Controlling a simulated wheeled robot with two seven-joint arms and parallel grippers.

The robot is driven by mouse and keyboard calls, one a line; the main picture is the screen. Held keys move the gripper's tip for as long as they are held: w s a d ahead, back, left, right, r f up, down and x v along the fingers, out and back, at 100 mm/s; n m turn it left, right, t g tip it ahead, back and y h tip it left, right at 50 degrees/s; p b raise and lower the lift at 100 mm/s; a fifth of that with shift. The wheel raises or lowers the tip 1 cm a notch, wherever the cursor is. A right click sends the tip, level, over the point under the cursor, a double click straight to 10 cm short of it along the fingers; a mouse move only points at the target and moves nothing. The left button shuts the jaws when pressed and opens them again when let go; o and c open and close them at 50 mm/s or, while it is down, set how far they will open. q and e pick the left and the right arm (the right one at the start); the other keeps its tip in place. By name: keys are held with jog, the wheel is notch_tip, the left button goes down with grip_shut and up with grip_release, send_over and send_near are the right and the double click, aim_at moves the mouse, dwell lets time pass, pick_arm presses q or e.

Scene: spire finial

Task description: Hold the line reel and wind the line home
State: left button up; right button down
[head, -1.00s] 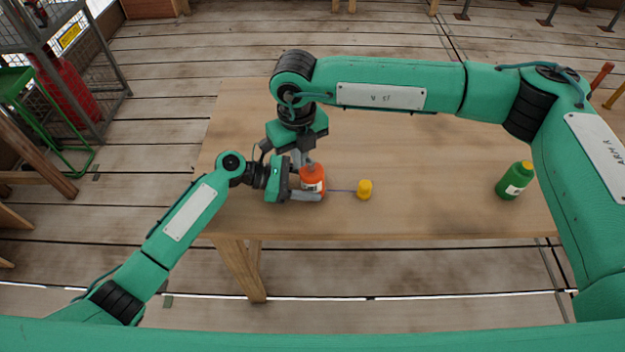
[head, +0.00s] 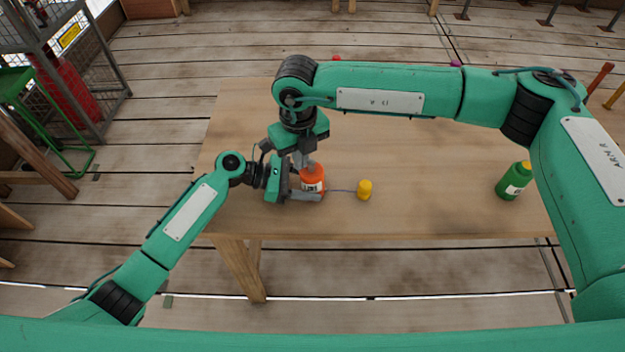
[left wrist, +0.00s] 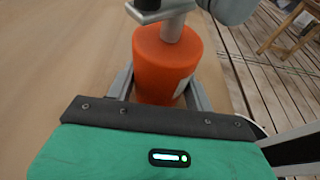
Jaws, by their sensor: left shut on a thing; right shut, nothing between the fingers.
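The orange line reel (head: 314,180) stands upright on the wooden table, with a pale label on its side. A thin bluish line runs from it to a small yellow piece (head: 364,190) on its right. My left gripper (head: 307,188) is shut around the reel's body; the reel also fills the top middle of the left wrist view (left wrist: 168,70). My right gripper (head: 305,160) comes down from above, shut and empty, with its tips at the top of the reel. The exact contact there is partly hidden.
A green bottle with a yellow cap (head: 514,181) stands at the table's right. My right arm spans above the back of the table (head: 430,205). Small red and purple things peek out behind that arm. The front middle of the table is clear.

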jog(key=shift+w+d, duration=0.15)
jog(key=shift+w, duration=0.15)
jog(key=shift+w, duration=0.75)
dwell(0.4)
jog(key=shift+s, duration=0.15)
jog(key=shift+s+a, duration=0.25)
